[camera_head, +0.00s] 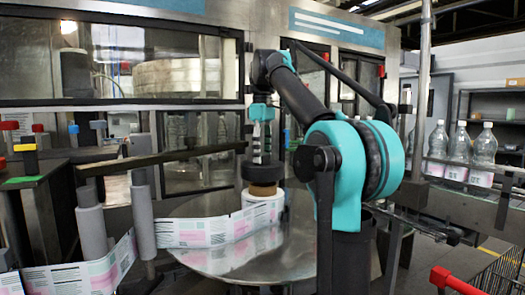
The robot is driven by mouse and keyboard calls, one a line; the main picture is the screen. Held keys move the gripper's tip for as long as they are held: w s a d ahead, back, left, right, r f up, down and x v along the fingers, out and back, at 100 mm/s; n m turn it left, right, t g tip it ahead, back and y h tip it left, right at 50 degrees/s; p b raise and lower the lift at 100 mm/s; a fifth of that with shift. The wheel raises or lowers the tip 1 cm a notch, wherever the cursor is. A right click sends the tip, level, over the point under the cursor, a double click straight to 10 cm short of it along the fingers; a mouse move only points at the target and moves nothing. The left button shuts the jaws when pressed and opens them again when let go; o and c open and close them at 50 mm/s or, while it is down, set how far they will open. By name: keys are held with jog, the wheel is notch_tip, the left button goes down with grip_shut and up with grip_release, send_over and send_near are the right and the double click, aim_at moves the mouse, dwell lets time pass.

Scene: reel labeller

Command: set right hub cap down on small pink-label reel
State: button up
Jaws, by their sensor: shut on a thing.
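My gripper (262,150) points straight down over the round metal table, shut on the black hub cap (262,173), a thick dark disc. The small pink-label reel (262,208) stands right below it, a white roll with a brown core (263,190) showing at its top. The cap is lined up over the core with little or no gap; I cannot tell whether they touch. The label web (195,232) runs from the reel to the left. The cap hides the top of the core.
The round metal table (285,262) is bare in front of the reel. Grey rollers (143,218) stand at the left. A dark horizontal bar (160,158) ends close to the cap's left. Bottles (460,150) stand on a conveyor at the right.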

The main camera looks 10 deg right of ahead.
jog(key=shift+f, duration=2.3)
jog(key=o, duration=1.5)
jog(key=shift+r, duration=0.1)
notch_tip(320, 180, up, 12)
jog(key=shift+f, duration=0.15)
